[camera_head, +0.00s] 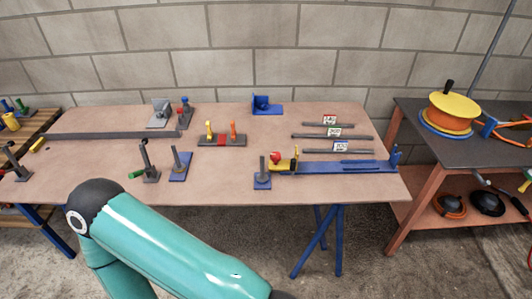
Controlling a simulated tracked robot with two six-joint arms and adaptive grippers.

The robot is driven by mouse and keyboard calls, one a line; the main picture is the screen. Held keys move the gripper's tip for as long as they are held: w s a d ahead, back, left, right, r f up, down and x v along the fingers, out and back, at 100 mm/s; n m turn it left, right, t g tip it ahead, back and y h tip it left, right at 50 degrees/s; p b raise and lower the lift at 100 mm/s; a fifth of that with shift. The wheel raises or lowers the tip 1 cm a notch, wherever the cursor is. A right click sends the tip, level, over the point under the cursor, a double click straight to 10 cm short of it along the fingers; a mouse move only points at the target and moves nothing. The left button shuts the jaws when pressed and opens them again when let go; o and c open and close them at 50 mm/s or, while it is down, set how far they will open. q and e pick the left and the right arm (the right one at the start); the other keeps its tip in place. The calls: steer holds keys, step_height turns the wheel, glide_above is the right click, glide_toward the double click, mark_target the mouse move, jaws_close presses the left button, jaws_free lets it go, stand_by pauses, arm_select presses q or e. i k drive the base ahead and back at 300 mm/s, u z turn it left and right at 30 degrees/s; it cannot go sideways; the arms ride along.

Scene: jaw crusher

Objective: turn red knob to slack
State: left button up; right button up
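A red knob (275,158) sits beside a yellow block (288,164) at the left end of a long blue bar (345,167) near the front right of the table. I cannot tell which one the task names, and no slack marking is readable. A teal arm of mine (175,240) with a dark elbow crosses the lower left in front of the table. Neither gripper shows; the arm runs out at the bottom edge.
A dark bench (460,150) with an orange-yellow spool (452,112) stands right. The table's centre has bare space.

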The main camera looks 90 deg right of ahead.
mark_target(275, 157)
steer(key=k, duration=0.65)
steer(key=u, duration=1.5)
steer(key=i, duration=0.1)
steer(key=z, duration=3.15)
steer(key=i, duration=0.65)
steer(key=z, duration=0.05)
steer(key=k, duration=0.7)
steer(key=z, duration=0.2)
steer(key=i, duration=0.75)
steer(key=u, duration=0.1)
